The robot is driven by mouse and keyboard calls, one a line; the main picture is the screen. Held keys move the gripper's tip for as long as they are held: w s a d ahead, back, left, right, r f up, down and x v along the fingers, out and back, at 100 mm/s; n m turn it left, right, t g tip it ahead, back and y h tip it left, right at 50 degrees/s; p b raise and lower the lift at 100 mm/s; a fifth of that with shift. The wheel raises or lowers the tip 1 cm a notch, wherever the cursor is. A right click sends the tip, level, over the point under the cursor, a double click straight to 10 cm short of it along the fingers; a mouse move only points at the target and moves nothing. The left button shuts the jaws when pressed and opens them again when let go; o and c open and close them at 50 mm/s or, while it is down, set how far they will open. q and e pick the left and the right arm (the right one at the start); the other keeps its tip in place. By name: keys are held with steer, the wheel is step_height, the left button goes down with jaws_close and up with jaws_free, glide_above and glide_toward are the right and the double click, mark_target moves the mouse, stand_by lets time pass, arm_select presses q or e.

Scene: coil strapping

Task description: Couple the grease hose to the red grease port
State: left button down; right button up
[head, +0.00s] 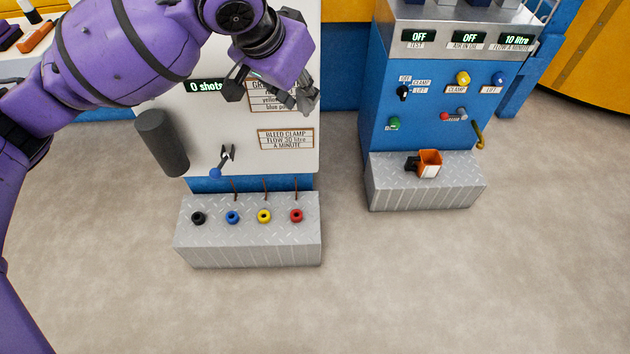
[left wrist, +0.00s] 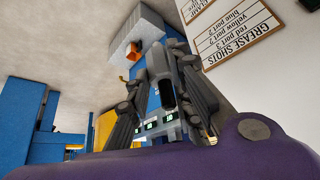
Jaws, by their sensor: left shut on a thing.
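The red grease port (head: 296,216) is the rightmost of several coloured ports on top of the grey tread-plate step. My left gripper (head: 305,98) is raised in front of the white panel, above and well apart from the red port. In the left wrist view its fingers (left wrist: 166,95) are shut on a dark grey piece (left wrist: 166,88), which looks like the end of the grease hose. The rest of the hose cannot be made out. The red port does not show in the left wrist view. My right gripper is out of view.
Black (head: 198,218), blue (head: 232,217) and yellow (head: 264,216) ports sit left of the red one.

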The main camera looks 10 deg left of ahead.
arm_select(q)
steer(key=w+a+f+m+b, duration=0.1)
steer(key=a+f+m+b, duration=0.1)
steer(key=f, duration=1.1)
steer(key=w+a+f+m+g+h+b, duration=0.1)
steer(key=f+b, duration=0.3)
steer(key=f, duration=1)
steer(key=w+a+f+m+h+b, duration=0.1)
steer(key=a+f+m+b, duration=0.1)
steer(key=f, duration=1.2)
steer(key=shift+w+a+f+m+g+b, duration=0.3)
steer(key=shift+w+a+m+b, duration=0.1)
steer(key=shift+a+b, duration=0.1)
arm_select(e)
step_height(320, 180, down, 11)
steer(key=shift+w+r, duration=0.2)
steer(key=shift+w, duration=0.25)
arm_select(q)
steer(key=shift+r, duration=0.1)
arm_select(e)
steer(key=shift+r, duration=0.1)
